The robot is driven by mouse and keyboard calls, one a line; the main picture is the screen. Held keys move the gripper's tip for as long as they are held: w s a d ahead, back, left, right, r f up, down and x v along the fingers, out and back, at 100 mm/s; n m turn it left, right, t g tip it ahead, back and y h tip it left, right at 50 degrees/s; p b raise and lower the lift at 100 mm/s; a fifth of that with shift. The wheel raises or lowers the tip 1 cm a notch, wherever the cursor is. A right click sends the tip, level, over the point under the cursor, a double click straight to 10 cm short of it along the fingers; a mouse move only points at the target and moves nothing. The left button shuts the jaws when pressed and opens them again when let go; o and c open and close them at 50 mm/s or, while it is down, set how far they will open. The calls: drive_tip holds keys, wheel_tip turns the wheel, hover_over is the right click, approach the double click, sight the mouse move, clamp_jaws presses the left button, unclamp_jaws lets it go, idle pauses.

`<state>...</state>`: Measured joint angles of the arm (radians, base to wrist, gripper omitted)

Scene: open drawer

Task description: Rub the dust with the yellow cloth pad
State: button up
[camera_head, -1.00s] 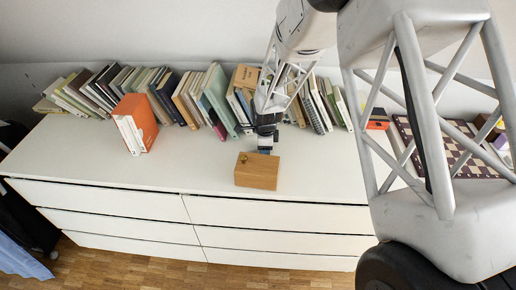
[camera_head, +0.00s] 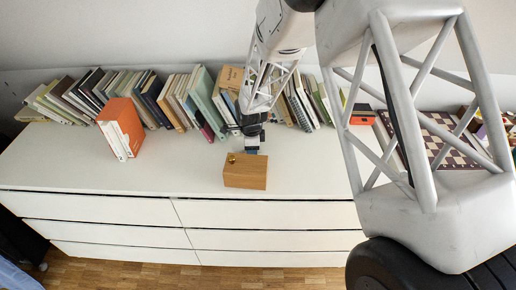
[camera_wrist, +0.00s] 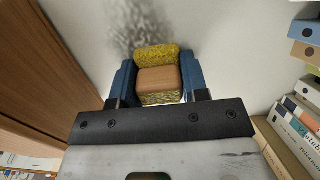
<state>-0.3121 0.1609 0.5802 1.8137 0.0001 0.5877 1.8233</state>
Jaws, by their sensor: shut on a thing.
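In the wrist view, my gripper (camera_wrist: 157,78) has its two blue fingers closed on a brown wood-like block with a yellow fuzzy cloth pad (camera_wrist: 157,54) on it. Grey, speckled dust (camera_wrist: 138,28) lies on the white dresser top just beyond the pad, close to its far edge. I cannot tell whether the pad touches the surface. In the head view, my gripper (camera_head: 252,151) is low over the dresser top, right behind a wooden box; the pad and dust are hidden there.
The wooden box (camera_head: 245,172) with a brass knob stands close in front of my gripper; its brown side (camera_wrist: 45,50) fills the wrist view's left. A row of books (camera_head: 190,100) runs behind. An orange binder (camera_head: 125,122) stands left. The white dresser top (camera_head: 185,165) is clear between.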

sight(233, 148)
drive_tip(key=shift+a+r, duration=0.1)
drive_tip(key=shift+a, duration=0.4)
drive_tip(key=shift+a+f, duration=0.2)
drive_tip(key=shift+a, duration=0.2)
drive_tip(key=shift+a+r, duration=0.15)
drive_tip(key=shift+a, duration=1.2)
drive_tip(key=shift+a+r, duration=0.1)
drive_tip(key=shift+a, duration=1.2)
wheel_tip(233, 148, up, 8)
